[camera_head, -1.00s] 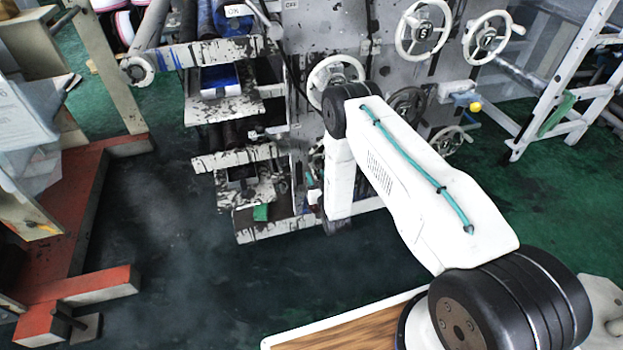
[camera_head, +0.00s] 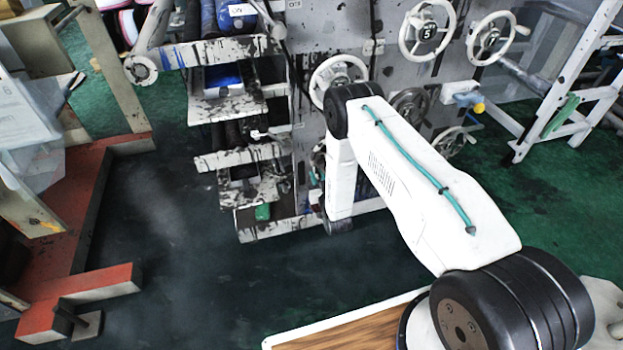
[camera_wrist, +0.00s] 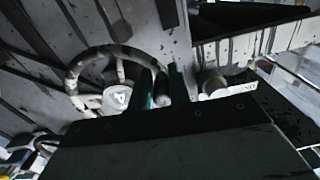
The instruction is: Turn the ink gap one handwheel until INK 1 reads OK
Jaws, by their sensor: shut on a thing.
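In the wrist view a pale, stained handwheel (camera_wrist: 82,66) with a white hub marked with a dark sign, perhaps a 1, sits on the machine's side. Its grip knob stands between the two dark fingers of my gripper (camera_wrist: 162,84), which is shut on it. In the head view my arm hides my gripper's fingers and the held wheel cannot be made out with certainty. A small white label (camera_head: 242,10) with dark letters shows at the top of the machine; its lettering is too small to read surely. I see no readout clearly named INK 1.
Handwheels marked 5 (camera_head: 427,32) and another at right (camera_head: 490,38) sit on the machine's grey side, with a further wheel (camera_head: 338,78) behind my arm. Ink-stained shelves (camera_head: 240,158) jut out left. A red-orange frame (camera_head: 95,285) stands at left; dark floor (camera_head: 175,240) between is clear.

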